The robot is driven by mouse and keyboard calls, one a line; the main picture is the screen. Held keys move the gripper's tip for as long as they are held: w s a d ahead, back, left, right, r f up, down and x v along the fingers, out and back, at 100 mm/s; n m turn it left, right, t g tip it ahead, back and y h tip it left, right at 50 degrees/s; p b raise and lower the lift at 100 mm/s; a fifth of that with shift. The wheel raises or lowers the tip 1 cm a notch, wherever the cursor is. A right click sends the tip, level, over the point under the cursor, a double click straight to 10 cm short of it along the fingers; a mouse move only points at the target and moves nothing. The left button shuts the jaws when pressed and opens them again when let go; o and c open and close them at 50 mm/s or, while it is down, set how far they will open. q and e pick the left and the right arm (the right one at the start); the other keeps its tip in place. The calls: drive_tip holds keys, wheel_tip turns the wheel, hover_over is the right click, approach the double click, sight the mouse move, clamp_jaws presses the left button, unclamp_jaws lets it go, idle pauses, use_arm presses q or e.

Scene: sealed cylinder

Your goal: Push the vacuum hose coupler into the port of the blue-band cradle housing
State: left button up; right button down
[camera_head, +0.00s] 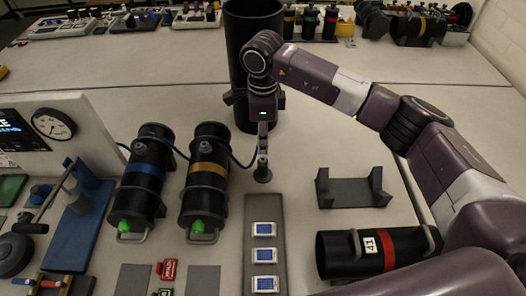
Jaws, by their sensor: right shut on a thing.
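The blue-band housing (145,166) is a dark cylinder lying at the left, with a round grey fitting (140,149) on its upper side, probably its port, and a green piece at its near end. My right gripper (263,130) points down, right of the housings, shut on the dark hose coupler (262,169). The coupler hangs roughly upright, apart from the blue-band housing; whether its lower end touches the table is unclear. A thin blue hose (238,160) runs from the left past both housings to the coupler. My left gripper is out of view.
A yellow-band housing (208,167) lies between the blue-band one and my gripper. A tall black bin (252,50) stands behind the gripper. A grey strip with cards (264,210), an empty cradle (352,190) and a red-band cylinder (370,252) lie in front and right.

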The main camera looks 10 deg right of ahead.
drive_tip(key=shift+r, duration=0.65)
drive_tip(key=shift+s, duration=0.1)
drive_tip(key=shift+s+d+r+n, duration=0.25)
drive_tip(key=shift+n, duration=0.25)
drive_tip(key=s+d+r+n, duration=0.2)
drive_tip(key=s+d+n, duration=0.1)
drive_tip(key=s+n, duration=0.6)
drive_tip(key=s+d+r+n, duration=0.3)
drive_tip(key=s+d+n, duration=0.1)
drive_tip(key=s+n, duration=0.5)
drive_tip(key=shift+s+r+n, duration=0.15)
drive_tip(key=shift+r+n, duration=0.05)
drive_tip(key=shift+n, duration=0.4)
